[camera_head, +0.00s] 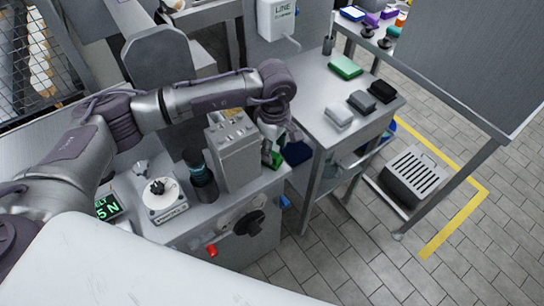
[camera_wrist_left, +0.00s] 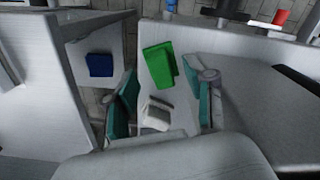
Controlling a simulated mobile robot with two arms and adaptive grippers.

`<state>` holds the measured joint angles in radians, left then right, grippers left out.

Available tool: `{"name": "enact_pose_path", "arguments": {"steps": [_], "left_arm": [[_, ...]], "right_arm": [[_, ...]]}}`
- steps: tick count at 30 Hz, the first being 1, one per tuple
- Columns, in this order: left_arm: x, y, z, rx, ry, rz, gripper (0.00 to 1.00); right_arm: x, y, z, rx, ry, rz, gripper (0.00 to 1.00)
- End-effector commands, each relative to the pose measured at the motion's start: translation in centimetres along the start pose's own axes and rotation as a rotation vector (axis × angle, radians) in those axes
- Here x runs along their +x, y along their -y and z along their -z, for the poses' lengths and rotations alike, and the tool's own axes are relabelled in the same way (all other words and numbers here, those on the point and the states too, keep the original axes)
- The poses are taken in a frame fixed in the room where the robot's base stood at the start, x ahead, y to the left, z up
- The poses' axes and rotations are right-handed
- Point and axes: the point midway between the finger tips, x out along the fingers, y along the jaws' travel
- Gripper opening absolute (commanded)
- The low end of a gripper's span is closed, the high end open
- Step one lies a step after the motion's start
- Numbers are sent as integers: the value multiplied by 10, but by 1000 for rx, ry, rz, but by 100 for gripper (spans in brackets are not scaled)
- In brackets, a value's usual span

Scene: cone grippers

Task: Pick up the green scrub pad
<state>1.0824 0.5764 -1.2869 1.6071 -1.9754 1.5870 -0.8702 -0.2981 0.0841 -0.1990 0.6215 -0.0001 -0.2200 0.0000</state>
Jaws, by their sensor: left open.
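The green scrub pad (camera_head: 276,160) lies on the metal cabinet top, close to its right edge and beside the tall grey box. My left gripper (camera_head: 270,147) is just above it, pointing down, and hides part of it. In the left wrist view the green pad (camera_wrist_left: 158,66) shows between and beyond the two teal-lined fingers of my open left gripper (camera_wrist_left: 161,76). Nothing is held. A greyish-white pad (camera_wrist_left: 156,114) lies nearer the camera, also between the fingers. My right gripper is not in view.
The tall grey box (camera_head: 235,152) and a dark bottle (camera_head: 200,178) stand left of the gripper. A dark blue pad (camera_head: 297,152) lies to the right, across a gap. The right table holds another green item (camera_head: 345,67), a grey block (camera_head: 338,116) and dark blocks.

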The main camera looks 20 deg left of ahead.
Motion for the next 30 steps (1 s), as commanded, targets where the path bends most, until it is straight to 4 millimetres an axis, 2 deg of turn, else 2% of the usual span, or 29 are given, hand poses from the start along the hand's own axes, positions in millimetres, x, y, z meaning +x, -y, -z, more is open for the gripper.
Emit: {"name": "enact_pose_path", "arguments": {"steps": [3,7,16,17,24,25,26,30], "left_arm": [[20,2,0,0,0,6,54],[37,1,0,0,1,4,54],[43,0,0,1,0,1,54],[43,0,0,1,0,1,51],[43,0,0,1,0,1,12],[43,0,0,1,0,1,12],[43,0,0,1,0,1,7],[42,0,0,1,0,1,6]], "right_arm": [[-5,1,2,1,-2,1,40],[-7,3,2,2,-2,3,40],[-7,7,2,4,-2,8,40],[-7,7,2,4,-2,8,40],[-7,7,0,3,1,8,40],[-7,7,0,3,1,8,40],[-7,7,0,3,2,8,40],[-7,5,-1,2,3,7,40]]}}
